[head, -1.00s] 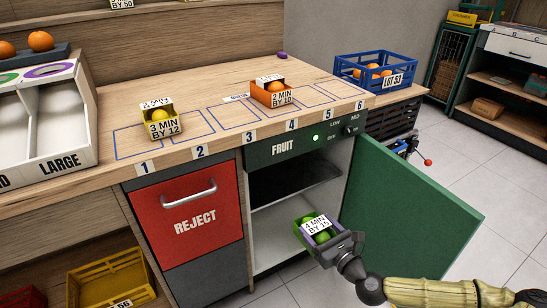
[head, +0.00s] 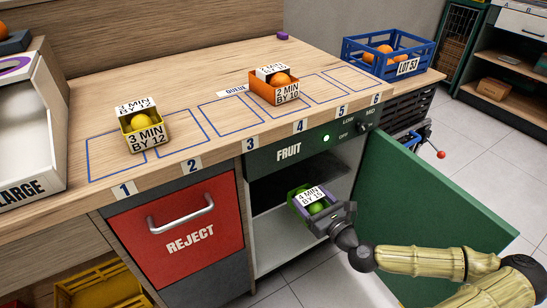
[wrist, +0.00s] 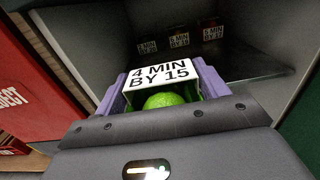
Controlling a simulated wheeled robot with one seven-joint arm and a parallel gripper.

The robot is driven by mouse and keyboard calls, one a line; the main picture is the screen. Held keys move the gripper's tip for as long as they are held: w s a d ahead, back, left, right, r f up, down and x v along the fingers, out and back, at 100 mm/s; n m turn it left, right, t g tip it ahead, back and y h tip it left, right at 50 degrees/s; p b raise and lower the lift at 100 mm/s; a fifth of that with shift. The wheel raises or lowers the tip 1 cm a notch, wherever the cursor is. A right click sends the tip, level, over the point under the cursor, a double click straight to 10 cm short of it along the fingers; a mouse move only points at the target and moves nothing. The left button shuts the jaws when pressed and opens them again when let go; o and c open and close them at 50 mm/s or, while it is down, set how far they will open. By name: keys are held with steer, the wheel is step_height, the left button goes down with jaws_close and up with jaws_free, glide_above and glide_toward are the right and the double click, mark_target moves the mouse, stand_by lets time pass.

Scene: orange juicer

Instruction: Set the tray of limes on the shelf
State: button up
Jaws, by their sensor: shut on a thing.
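In the wrist view the tray (wrist: 208,82) looks about level, with one lime (wrist: 165,99) showing under the label. The dark shelf (head: 264,197) inside the cabinet lies behind the tray; it also shows in the wrist view (wrist: 250,68).
The green cabinet door (head: 430,200) stands open to the right, close to my arm. Small labelled things (wrist: 180,41) stand at the back inside the cabinet. A yellow tray (head: 143,130) and an orange tray (head: 274,86) sit on the counter above. The red REJECT front (head: 175,225) is at left.

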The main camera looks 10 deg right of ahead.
steer(key=b+x, duration=0.5)
steer(key=x, duration=1.2)
steer(key=shift+w+a+f+b, duration=0.1)
steer(key=shift+w+f+b, duration=0.05)
steer(key=shift+w+b, duration=0.15)
steer(key=shift+w, duration=0.2)
step_height(320, 180, down, 3)
steer(key=b, duration=0.2)
steer(key=shift+f+b, duration=0.2)
steer(key=shift+b, duration=0.1)
steer(key=o, duration=1.1)
steer(key=shift+c, duration=0.2)
